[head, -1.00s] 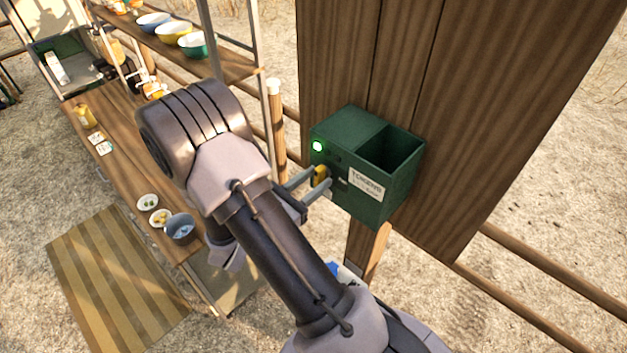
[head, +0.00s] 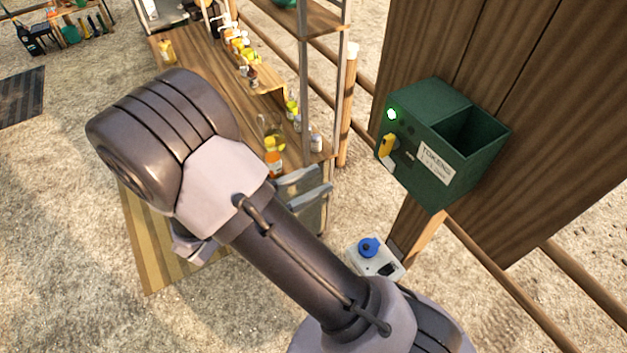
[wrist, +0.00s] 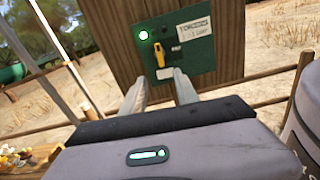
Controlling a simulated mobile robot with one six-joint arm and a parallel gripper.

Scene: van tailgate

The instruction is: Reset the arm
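My gripper (head: 303,187) is in front of the wooden counter in the head view, clear of the green token box. In the wrist view its two fingers (wrist: 160,92) stand apart with nothing between them. The green token box (head: 425,165) is fixed to a wooden board at the right. It has an open top bin, a lit green lamp (head: 391,114), a yellow lever (head: 387,146) and a white label. The wrist view shows the box (wrist: 200,45) ahead, with the yellow lever (wrist: 159,53) beyond the fingertips.
A wooden counter (head: 205,62) with bottles stands behind my arm, beside a metal shelf post. A white box with a blue knob (head: 369,247) is low below the token box. Wooden rails (head: 510,285) run at the right.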

